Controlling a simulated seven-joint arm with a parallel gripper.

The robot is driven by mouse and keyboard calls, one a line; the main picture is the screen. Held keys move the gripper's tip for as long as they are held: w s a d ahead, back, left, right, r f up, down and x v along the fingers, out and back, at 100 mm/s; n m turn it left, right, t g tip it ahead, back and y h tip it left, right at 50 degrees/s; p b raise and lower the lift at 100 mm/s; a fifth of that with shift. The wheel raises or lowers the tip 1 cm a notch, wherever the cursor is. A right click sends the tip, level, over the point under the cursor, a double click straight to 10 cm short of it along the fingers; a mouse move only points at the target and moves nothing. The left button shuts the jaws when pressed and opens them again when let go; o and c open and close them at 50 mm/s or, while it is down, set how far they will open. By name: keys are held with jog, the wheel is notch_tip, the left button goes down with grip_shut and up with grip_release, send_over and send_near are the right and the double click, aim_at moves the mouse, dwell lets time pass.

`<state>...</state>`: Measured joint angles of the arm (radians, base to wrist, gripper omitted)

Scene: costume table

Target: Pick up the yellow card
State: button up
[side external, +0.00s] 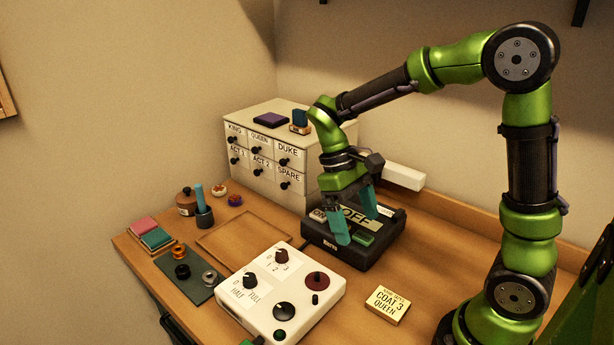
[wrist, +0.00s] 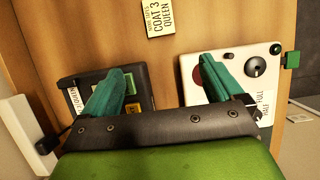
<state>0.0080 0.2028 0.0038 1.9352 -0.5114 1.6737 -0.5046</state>
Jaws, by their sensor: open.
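The yellow card (side external: 387,305) lies on the wooden table at the front right, to the right of the white control panel. It is pale yellow and printed "COAT 3 QUEEN". In the wrist view the card (wrist: 158,17) is at the top edge, ahead of the fingertips. My gripper (side external: 354,224) has teal fingers spread apart, with nothing between them. It is over the black device, behind and left of the card. In the wrist view my gripper (wrist: 163,72) has bare wood between its fingers. It is apart from the card.
The black device (side external: 350,258) with an "OFF" display stands under my gripper. The white control panel (side external: 262,305) with knobs is left of the card. A drawer cabinet (side external: 290,187) stands at the back. The table around the card is clear.

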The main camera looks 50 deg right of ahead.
aim_at(377, 296)
jog(key=x, duration=1.6)
jog(key=shift+s+a+f, duration=0.1)
jog(key=shift+s+f, duration=0.05)
jog(key=shift+f, duration=0.1)
jog(key=c, duration=1.1)
